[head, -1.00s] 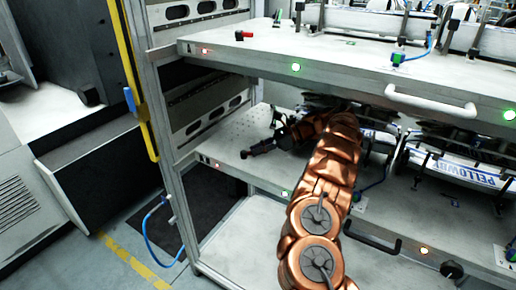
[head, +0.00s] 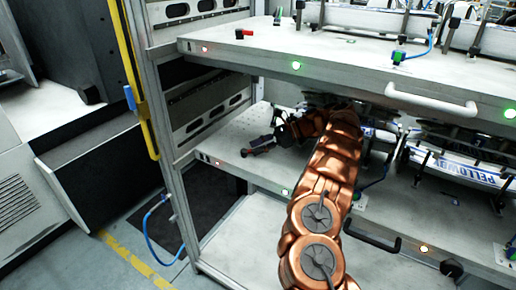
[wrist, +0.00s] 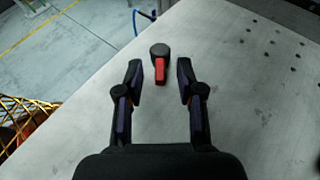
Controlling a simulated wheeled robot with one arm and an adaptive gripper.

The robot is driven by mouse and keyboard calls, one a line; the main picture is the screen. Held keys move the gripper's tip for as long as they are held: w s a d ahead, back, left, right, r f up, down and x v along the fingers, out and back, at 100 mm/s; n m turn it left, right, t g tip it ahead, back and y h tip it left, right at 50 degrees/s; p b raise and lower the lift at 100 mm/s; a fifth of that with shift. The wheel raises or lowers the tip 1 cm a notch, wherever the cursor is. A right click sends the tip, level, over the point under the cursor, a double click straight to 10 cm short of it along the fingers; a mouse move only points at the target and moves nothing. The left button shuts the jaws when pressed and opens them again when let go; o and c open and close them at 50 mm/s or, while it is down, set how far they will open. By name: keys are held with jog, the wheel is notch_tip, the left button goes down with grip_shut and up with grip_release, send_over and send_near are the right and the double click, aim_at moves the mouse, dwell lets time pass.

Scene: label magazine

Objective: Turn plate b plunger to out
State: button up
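In the wrist view a small plunger with a round black head (wrist: 159,50) and a red bar (wrist: 160,70) sits on a grey metal plate (wrist: 235,90). My gripper (wrist: 159,72) is open, with one dark finger on each side of the red bar and a gap to both. In the head view my gripper (head: 262,143) reaches in low over the left end of the middle shelf (head: 235,160); the plunger there is hardly distinguishable from the fingers. I see no letter marking plate b.
The upper shelf (head: 350,65) overhangs my arm and carries another red and black plunger (head: 242,34). A black handle (head: 370,238) and a white handle (head: 432,101) stick out in front. The plate around the plunger is mostly bare.

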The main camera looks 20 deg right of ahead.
notch_tip(320, 180, up, 10)
jog(key=shift+f, duration=0.25)
dwell(0.3)
